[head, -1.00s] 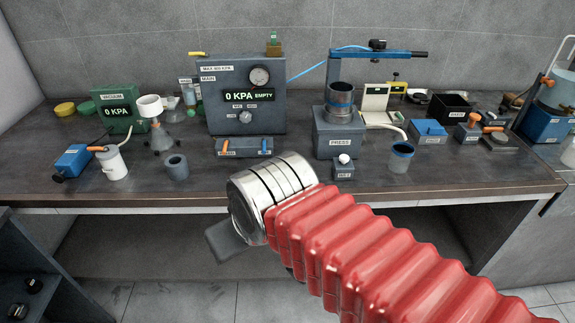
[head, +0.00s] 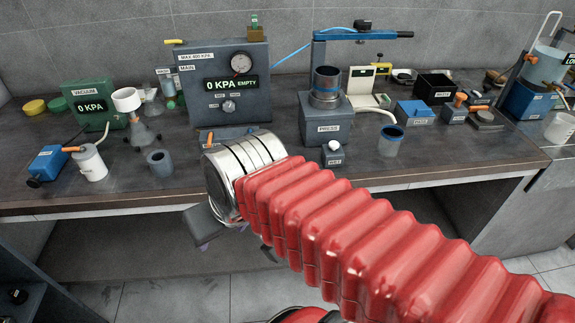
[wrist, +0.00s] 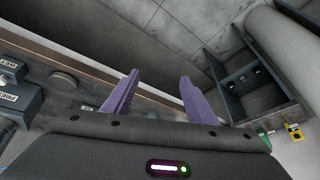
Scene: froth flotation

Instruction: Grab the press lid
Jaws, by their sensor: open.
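The press (head: 325,125), a grey block labelled PRESS, stands on the bench with a grey, blue-banded cylinder (head: 325,88) on top and a blue lever arm (head: 350,35) above. I cannot pick out the press lid for certain. A grey round piece (wrist: 62,81) lies near the bench edge in the wrist view; I cannot tell whether it is the lid. My gripper (wrist: 160,74) is open, with two purple fingers apart and nothing between them. In the head view it is mostly hidden behind my arm, in front of the bench's front edge and apart from the press.
The bench (head: 470,152) also holds a large MAIN box (head: 195,80), a small grey box (head: 333,154), a blue-rimmed cup (head: 390,143) and a grey cup (head: 160,164). A compartmented dark shelf (wrist: 250,88) stands at right in the wrist view. Open floor lies before the bench.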

